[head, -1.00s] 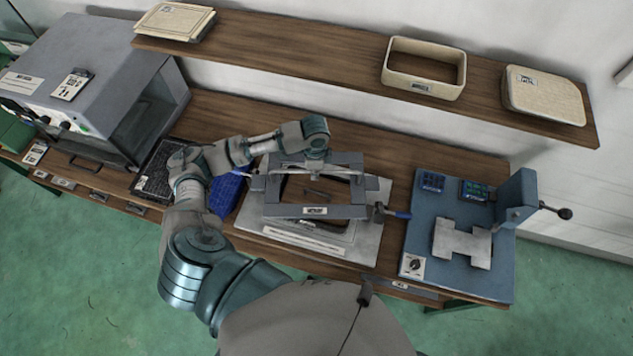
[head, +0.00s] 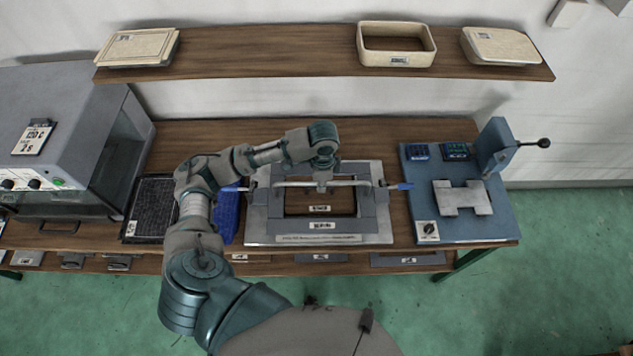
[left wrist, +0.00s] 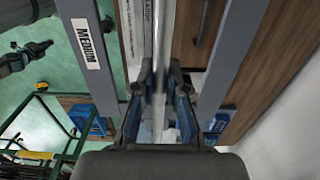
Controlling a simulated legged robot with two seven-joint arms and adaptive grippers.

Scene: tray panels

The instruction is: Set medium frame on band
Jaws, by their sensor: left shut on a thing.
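No band can be clearly made out. My right gripper is not seen.
A blue press (head: 465,225) with a lever stands right of the plate. A blue bin (head: 228,215) and a black tray (head: 153,208) are at left, beside the grey oven (head: 60,115). A shelf (head: 270,55) with cream boxes runs above.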

